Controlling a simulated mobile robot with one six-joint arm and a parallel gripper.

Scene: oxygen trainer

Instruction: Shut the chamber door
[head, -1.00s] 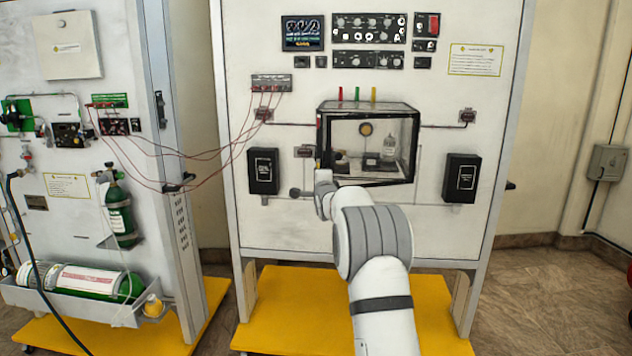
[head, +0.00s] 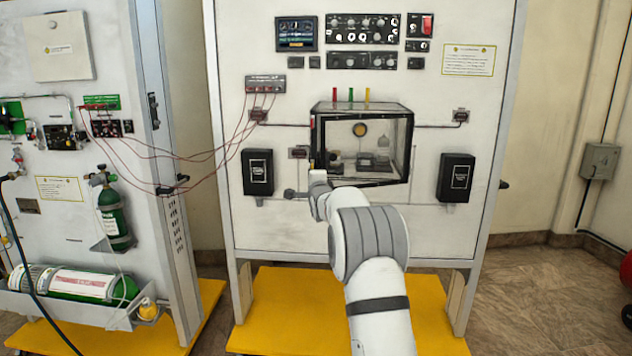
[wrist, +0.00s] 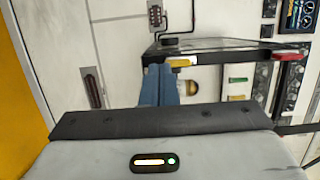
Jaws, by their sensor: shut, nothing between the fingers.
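The chamber (head: 362,109) is a black-framed clear box on the middle panel, with small apparatus inside. In the head view my arm reaches its lower left corner, and the arm hides that corner. In the wrist view my gripper (wrist: 158,72) has its blue fingers together and empty, close to a black frame bar (wrist: 225,57) of the chamber. A yellow piece (wrist: 180,62) on that bar is beside the fingertips; I cannot tell whether they touch. Which edge belongs to the door, and how far the door stands open, I cannot tell.
Black boxes (head: 257,172) (head: 457,177) flank the chamber. Thin red wires (head: 225,150) hang across to the left panel, which carries green cylinders (head: 114,220). A yellow base (head: 270,325) extends below the panel.

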